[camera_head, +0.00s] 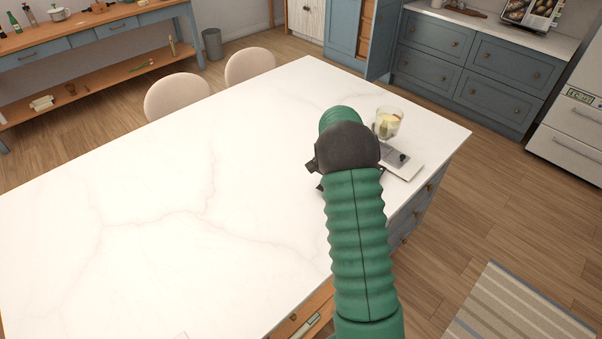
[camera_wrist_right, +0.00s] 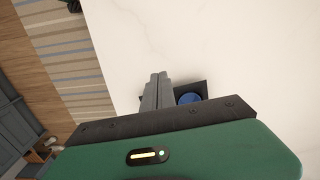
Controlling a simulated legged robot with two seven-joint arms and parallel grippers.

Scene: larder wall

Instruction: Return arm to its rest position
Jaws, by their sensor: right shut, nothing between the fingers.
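My green right arm reaches over the white marble island top (camera_head: 150,215) from the lower right in the head view. Its dark wrist and forearm hide most of the hand there. In the right wrist view my right gripper (camera_wrist_right: 158,78) has its two grey fingers together, with nothing between them, above the pale worktop. My left arm and gripper are in neither view.
A glass with pale drink (camera_head: 388,123) stands just right of my right arm, near a pale board (camera_head: 408,170) by the island's edge. Drawers (camera_head: 408,220) line that side. Two beige chairs (camera_head: 178,95) stand behind. The left worktop is clear.

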